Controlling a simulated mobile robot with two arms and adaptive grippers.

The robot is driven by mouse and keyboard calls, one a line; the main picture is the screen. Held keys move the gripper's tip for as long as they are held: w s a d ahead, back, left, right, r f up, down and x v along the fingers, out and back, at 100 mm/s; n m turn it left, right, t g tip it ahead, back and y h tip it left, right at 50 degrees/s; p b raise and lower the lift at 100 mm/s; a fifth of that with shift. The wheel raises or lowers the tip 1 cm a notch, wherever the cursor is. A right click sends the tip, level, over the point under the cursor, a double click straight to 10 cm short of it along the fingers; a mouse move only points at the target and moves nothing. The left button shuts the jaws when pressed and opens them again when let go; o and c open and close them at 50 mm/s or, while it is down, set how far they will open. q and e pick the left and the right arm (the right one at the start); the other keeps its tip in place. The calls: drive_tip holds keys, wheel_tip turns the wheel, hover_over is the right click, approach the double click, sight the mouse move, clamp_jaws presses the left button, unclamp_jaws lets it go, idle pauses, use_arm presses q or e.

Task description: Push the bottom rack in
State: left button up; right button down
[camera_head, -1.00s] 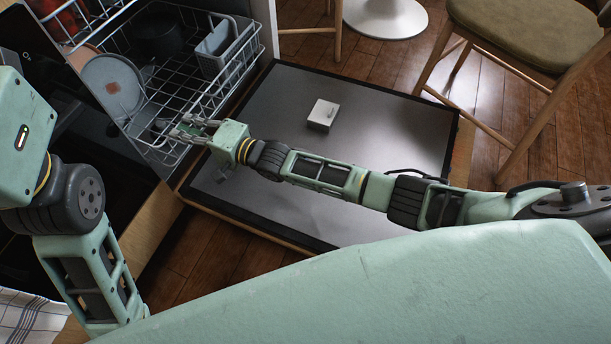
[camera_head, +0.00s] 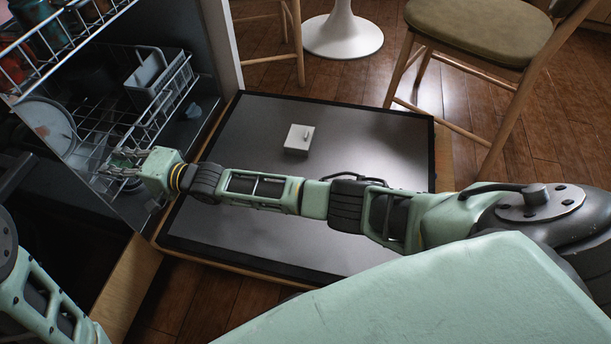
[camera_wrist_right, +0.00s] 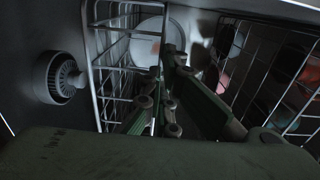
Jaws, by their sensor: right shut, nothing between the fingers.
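The bottom rack (camera_head: 150,122) is a wire rack at the left of the head view. Most of it sits inside the dishwasher, with its front edge near the opening. It holds a plate (camera_head: 47,127) and a grey cutlery basket (camera_head: 152,79). My right gripper (camera_head: 112,164) is shut and empty at the rack's front; I cannot tell whether it touches the wires. In the right wrist view the closed fingers (camera_wrist_right: 168,92) point into the machine beside the rack wires (camera_wrist_right: 112,65). My left arm shows at the lower left, but its gripper is out of view.
The open dishwasher door (camera_head: 350,152) lies flat below my right arm, with a small white box (camera_head: 299,139) on it. The top rack (camera_head: 62,35) holds coloured items. A chair (camera_head: 480,35) and a white table base (camera_head: 342,35) stand beyond.

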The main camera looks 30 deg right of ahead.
drive_tip(key=shift+w+a+r, duration=0.1)
drive_tip(key=shift+w+r, duration=0.1)
drive_tip(key=shift+r, duration=0.2)
drive_tip(key=shift+s, duration=0.1)
drive_tip(key=v, duration=1.2)
drive_tip(key=shift+f, duration=0.3)
drive_tip(key=shift+s, duration=0.1)
